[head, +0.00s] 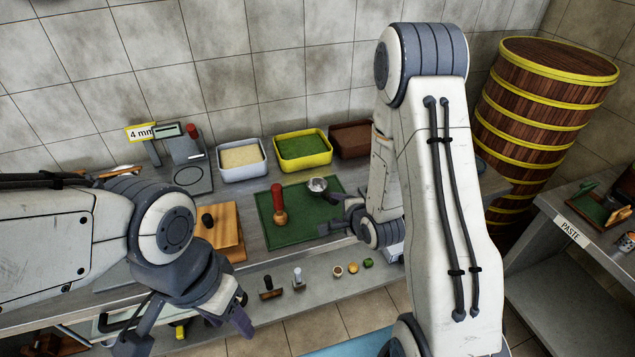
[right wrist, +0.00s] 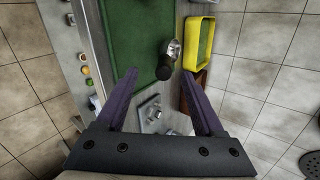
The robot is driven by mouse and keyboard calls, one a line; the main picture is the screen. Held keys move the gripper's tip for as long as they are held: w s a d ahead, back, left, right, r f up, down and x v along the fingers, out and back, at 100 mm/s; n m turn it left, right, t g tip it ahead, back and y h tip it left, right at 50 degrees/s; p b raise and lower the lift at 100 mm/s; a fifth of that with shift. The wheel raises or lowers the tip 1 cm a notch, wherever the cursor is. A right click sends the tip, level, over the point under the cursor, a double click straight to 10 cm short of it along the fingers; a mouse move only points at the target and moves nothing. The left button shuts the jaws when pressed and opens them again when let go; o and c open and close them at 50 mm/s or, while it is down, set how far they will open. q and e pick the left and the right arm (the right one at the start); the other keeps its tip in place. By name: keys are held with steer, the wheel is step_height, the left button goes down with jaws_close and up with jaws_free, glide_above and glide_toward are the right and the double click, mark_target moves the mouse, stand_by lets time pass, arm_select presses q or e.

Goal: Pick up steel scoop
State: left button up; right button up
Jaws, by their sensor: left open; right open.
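The steel scoop (head: 317,184) lies on the green mat (head: 265,228), near its back right part. In the right wrist view the scoop's steel bowl (right wrist: 174,48) points away and its dark handle (right wrist: 163,73) lies between my fingertips in the picture. My right gripper (head: 330,213) is open and empty beside the scoop, at the right side of the mat. I cannot tell the exact gap between fingers and handle. My left gripper (head: 188,330) is open and empty, low at the front left, well away from the scoop.
A red-handled tool (head: 279,203) stands on the mat left of the scoop. Behind are a white tub (head: 242,172), a yellow tub (head: 303,163) and a brown tub (head: 350,139). A scale (head: 188,178) and wooden board (head: 219,232) are left.

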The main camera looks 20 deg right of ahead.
mark_target(334, 201)
steer(key=w+f+m+b, duration=0.1)
steer(key=w+d+b, duration=0.1)
steer(key=shift+w+d+f+m+t+b, duration=0.1)
steer(key=shift+d+f+m+t+b, duration=0.1)
steer(key=shift+f+m+t+b, duration=0.2)
steer(key=shift+w+a+f+p, duration=0.1)
steer(key=shift+w+f+p, duration=0.15)
steer(key=shift+w+p, duration=0.5)
steer(key=p+x, duration=0.2)
steer(key=x, duration=0.3)
steer(key=shift+w+d+f, duration=0.1)
steer(key=shift+w+d, duration=0.05)
steer(key=shift+d, duration=0.15)
steer(key=shift+w+f, duration=0.2)
steer(key=shift+w, duration=0.1)
steer(key=shift+c, duration=0.3)
jaws_close()
